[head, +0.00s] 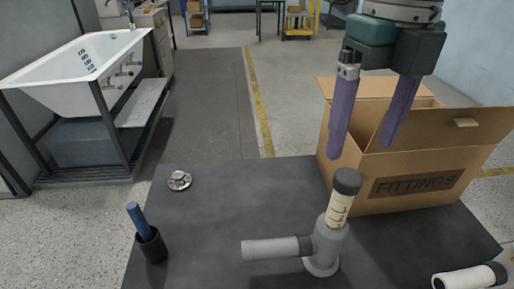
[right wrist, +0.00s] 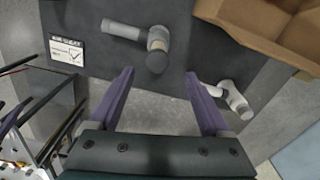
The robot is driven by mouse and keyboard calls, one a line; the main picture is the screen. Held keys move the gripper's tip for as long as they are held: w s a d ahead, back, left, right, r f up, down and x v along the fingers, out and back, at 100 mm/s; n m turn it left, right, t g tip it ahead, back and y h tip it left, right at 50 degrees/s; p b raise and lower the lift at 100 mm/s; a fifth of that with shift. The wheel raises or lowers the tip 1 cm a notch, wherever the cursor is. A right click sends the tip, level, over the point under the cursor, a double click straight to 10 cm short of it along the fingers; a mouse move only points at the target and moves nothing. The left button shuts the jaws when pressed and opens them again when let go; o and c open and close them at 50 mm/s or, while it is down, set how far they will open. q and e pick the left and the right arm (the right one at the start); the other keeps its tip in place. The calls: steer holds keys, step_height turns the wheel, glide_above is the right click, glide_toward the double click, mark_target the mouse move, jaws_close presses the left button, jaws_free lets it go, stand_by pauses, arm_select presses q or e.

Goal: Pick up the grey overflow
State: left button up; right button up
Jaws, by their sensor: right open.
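The grey overflow (head: 279,247) stands on the dark table, a grey tee with a side pipe pointing left. Its upright part has a cream marked band and a black cap. In the right wrist view the grey overflow (right wrist: 123,31) lies beyond my fingertips, near the top. My right gripper (head: 362,150) is open and empty, high above the table and apart from the overflow. Its purple fingers also frame the lower middle of the wrist view (right wrist: 160,75).
An open FITTINGS carton (head: 350,170) stands at the right. A white pipe fitting (head: 465,278) lies at the front right. A silver disc (head: 179,180) and a black cup (head: 152,247) with a blue stick are at the left. A white tub (head: 80,75) stands farther back.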

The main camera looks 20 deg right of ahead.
mark_target(349, 175)
steer(key=f, duration=0.8)
steer(key=shift+a+f+p, duration=0.2)
steer(key=shift+f+p, duration=0.2)
steer(key=shift+c, duration=0.2)
jaws_close()
stand_by(0.7)
